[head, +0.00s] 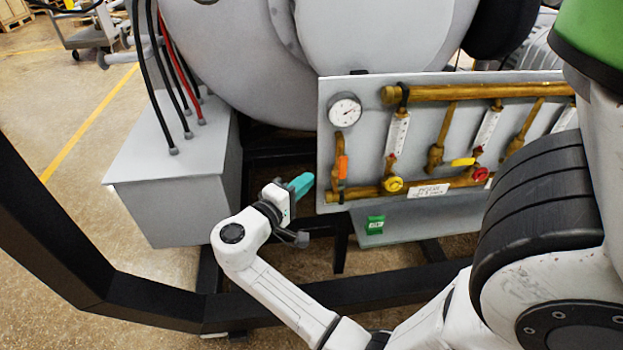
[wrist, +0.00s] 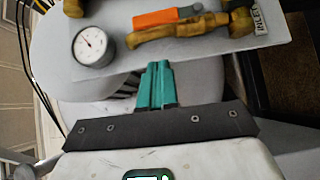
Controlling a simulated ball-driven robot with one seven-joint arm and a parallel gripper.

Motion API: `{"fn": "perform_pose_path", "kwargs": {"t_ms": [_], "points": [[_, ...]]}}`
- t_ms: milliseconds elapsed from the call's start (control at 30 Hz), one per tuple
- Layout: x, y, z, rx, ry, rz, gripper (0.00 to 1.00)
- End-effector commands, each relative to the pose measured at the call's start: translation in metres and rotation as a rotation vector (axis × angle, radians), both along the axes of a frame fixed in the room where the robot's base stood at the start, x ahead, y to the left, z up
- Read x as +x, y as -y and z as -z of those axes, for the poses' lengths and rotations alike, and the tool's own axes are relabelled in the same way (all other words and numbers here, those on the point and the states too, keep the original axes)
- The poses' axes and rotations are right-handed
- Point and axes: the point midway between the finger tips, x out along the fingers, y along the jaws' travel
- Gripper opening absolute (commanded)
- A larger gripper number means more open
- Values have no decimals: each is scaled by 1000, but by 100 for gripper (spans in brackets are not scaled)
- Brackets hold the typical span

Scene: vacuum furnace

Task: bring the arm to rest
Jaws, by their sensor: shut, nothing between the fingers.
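My gripper (head: 303,184) has teal fingers and sits at the end of my white arm, in front of the left edge of the grey valve panel (head: 360,155). In the wrist view the teal fingers (wrist: 157,72) lie together with nothing between them. Their tips point toward the panel's lower edge, near the orange-handled valve (head: 342,167). That orange handle also shows in the wrist view (wrist: 168,17). I cannot tell how large the gap between the fingertips and the panel is.
A round gauge (head: 345,111), brass pipes (head: 480,92) and several valves are on the panel. A grey box (head: 172,180) with cables stands left. A black frame rail (head: 150,303) runs below my arm. Open floor (head: 60,240) lies left, with a cart (head: 90,37) farther back.

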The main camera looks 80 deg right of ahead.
Motion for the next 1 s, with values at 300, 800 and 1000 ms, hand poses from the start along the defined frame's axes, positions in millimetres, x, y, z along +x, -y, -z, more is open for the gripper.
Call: {"fn": "perform_pose_path", "kwargs": {"t_ms": [300, 800, 1000], "points": [[21, -48, 1, 0, 0, -2, 0], [24, -62, 2, 10, 3, -2, 0], [6, -65, 39, 205, 78, -52, 0]]}}
